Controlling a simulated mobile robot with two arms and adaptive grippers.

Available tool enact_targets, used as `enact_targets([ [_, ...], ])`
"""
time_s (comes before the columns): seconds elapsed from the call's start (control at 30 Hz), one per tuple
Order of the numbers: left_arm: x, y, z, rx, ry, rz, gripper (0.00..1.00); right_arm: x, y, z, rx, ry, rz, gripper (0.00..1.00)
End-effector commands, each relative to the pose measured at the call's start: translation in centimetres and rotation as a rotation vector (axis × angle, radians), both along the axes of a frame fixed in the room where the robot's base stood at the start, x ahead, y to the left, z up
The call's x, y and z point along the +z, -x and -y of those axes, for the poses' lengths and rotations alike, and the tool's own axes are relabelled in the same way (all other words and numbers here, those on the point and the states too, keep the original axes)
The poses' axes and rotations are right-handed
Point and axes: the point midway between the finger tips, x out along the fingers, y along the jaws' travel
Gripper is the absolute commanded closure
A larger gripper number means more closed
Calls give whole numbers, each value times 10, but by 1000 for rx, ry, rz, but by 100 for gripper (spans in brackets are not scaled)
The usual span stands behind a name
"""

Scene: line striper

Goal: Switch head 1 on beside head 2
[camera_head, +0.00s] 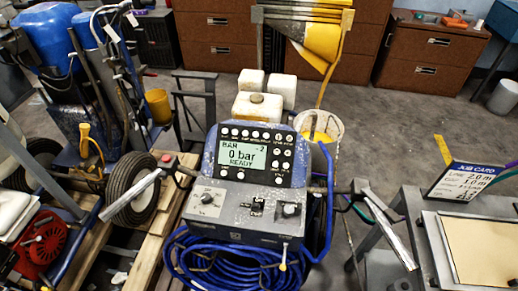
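The line striper's blue-grey control console (225,225) stands in the middle of the head view, facing me. Its lit screen (242,153) reads "BAR", "0 bar", "READY", with a "- 2" at the top right. A row of small round buttons (255,135) runs above the screen, and more buttons (279,158) sit to its right. Their labels are too small to read. Below are a left dial (207,198), a small black central switch (257,205) and a right knob (290,210). Neither of my grippers shows.
Handlebar grips stick out left (130,196) and right (392,234) of the console. Blue hose (215,262) is coiled below it. A job card (463,181) stands on the right bench (440,250). A wooden pallet (165,235) and wheel (133,189) are at left.

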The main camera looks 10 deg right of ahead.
Motion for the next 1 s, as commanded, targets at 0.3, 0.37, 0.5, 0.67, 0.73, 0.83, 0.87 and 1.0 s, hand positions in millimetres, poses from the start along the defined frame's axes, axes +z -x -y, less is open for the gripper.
enact_targets([
  [0.3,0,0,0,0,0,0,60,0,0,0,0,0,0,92],
  [0.37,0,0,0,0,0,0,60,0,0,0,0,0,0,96],
  [0.5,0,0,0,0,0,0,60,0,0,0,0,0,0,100],
  [0.67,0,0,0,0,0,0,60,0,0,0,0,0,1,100],
  [0.73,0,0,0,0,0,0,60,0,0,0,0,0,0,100],
  [0.83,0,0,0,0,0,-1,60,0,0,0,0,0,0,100],
  [0.87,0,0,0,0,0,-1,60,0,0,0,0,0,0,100],
  [1.0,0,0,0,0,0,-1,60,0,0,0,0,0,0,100],
])
